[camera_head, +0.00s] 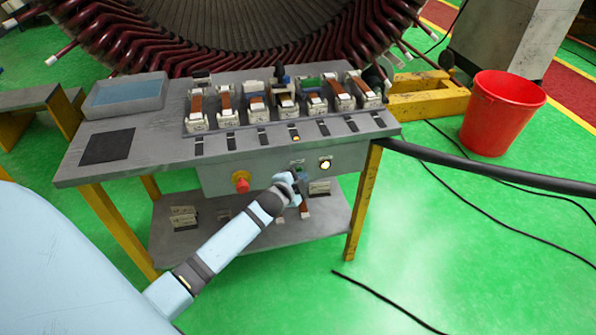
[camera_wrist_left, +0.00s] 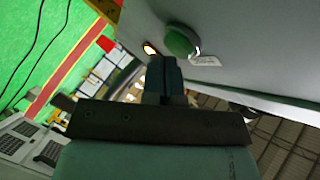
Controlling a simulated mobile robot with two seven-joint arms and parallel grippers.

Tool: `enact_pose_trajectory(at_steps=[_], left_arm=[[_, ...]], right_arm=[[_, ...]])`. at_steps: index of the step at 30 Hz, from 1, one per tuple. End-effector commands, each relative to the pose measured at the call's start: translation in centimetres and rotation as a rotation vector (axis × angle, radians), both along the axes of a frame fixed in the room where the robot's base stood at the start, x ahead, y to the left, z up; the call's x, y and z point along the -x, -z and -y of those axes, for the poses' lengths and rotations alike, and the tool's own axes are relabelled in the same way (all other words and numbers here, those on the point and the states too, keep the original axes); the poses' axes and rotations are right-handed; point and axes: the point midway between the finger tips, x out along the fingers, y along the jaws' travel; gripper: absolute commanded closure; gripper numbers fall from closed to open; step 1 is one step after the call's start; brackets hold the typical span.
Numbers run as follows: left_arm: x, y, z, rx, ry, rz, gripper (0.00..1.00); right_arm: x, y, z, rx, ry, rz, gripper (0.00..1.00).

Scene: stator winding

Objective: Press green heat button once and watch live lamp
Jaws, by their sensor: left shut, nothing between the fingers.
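The green button (camera_wrist_left: 181,40) sits in a pale collar on the panel, with a small white label beside it. My left gripper (camera_wrist_left: 163,62) is shut and empty, its fingertips close to the panel just beside the button. I cannot tell whether they touch the panel or button. In the head view the left gripper (camera_head: 300,177) is at the bench's front panel and mostly hides the button. A round lamp (camera_head: 325,164) right of it glows pale yellow; it also glows in the left wrist view (camera_wrist_left: 149,48). My right gripper is not in view.
A red knob (camera_head: 241,182) sits on the panel left of my gripper. The bench (camera_head: 108,182) carries a blue tray (camera_head: 125,92), a dark mat (camera_head: 108,146) and a row of clamped pieces. A red bucket (camera_head: 500,112) and cables lie right.

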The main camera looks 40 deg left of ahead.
Motion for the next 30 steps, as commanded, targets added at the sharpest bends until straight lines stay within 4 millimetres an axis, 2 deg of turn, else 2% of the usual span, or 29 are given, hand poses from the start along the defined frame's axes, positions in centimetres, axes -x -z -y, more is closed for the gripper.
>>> enact_pose_trajectory(at_steps=[5, 16, 30], left_arm=[[0.6, -0.1, 0.7, 0.001, 0.001, 0.001, 1.00], [0.8, -0.1, 1.0, 0.001, 0.001, 0.001, 1.00], [3.6, -0.1, 4.3, 0.003, 0.000, -0.001, 1.00]], right_arm=[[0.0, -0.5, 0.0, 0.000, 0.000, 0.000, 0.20], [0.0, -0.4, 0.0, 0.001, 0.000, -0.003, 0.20], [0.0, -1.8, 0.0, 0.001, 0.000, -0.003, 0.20]])
